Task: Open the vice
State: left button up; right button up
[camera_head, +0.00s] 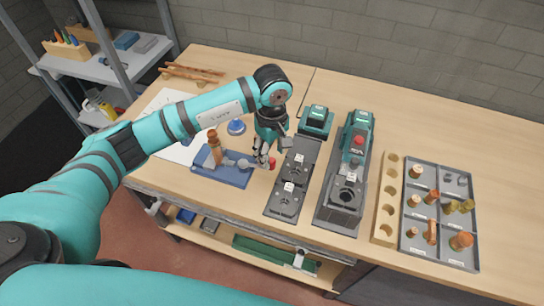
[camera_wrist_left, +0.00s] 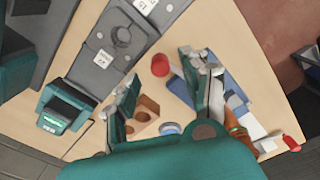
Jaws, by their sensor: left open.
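The vice is a blue block (camera_head: 222,173) with grey metal parts and an upright wooden-coloured piece, standing left of my left gripper in the head view. In the left wrist view, the vice (camera_wrist_left: 236,97) lies to the right, partly hidden behind a finger. A small red knob (camera_head: 272,163) is close to the fingertips. The red knob (camera_wrist_left: 160,65) also shows between the spread fingers in the wrist view. My left gripper (camera_head: 264,158) points down, open and empty, beside the vice's right end. I cannot tell whether it touches anything. My right gripper is out of view.
Right of the gripper stand a grey plate (camera_head: 283,205) with a teal unit (camera_head: 316,120), and a grey-and-teal machine (camera_head: 346,185) with a red button. Farther right are a wooden holed rack (camera_head: 386,200) and a grey parts tray (camera_head: 413,242). A blue disc (camera_head: 236,127) lies behind the vice.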

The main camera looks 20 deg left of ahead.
aim_at(272, 160)
pick_arm(q)
jog(key=shift+f+p, duration=0.45)
jog(key=shift+f, duration=1.85)
grip_shut()
